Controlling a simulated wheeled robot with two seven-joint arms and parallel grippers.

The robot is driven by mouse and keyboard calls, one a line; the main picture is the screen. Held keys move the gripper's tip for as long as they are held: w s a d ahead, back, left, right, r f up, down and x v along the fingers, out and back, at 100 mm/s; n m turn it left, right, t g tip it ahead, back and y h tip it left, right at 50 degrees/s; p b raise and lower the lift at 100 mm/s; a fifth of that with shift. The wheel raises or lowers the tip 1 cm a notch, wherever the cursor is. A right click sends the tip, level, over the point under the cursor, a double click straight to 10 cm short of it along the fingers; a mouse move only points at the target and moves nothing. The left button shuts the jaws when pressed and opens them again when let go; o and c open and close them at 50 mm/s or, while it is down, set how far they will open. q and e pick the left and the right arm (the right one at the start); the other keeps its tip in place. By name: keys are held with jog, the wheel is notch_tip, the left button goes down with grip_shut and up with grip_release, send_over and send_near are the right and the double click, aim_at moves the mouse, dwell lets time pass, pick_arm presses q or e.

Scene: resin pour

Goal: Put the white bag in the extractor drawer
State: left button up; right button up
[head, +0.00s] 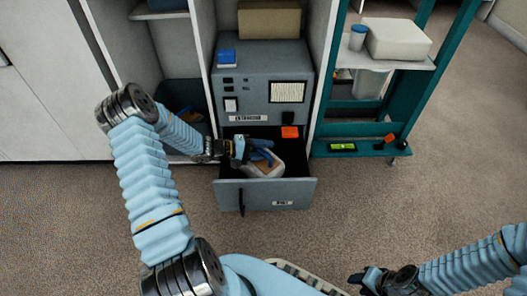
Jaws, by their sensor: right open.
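The extractor (262,85) is a grey cabinet unit with a label on its front. Its drawer (285,196) is pulled out at the bottom. A white bag (268,171) with a tan patch is inside the open drawer, toward its middle. My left gripper (262,154) is over the bag at its upper side, partly covering it. Whether its blue fingers grip the bag is too small to tell. My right gripper (366,280) is open and empty, low over the floor at the bottom right, away from the drawer.
An orange item (290,132) is at the drawer's back right. A teal cart (364,108) stands right of the extractor, with a white block (397,39) and a blue-lidded jar (357,38) on its shelf. A blue box (227,57) sits on the extractor. Carpet is clear in front.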

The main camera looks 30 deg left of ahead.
pick_arm(q)
jog(key=p+v, duration=0.2)
jog(key=v, duration=1)
pick_arm(e)
jog(key=shift+s+r, duration=0.1)
jog(key=shift+r, duration=1.15)
jog(key=shift+c, duration=0.3)
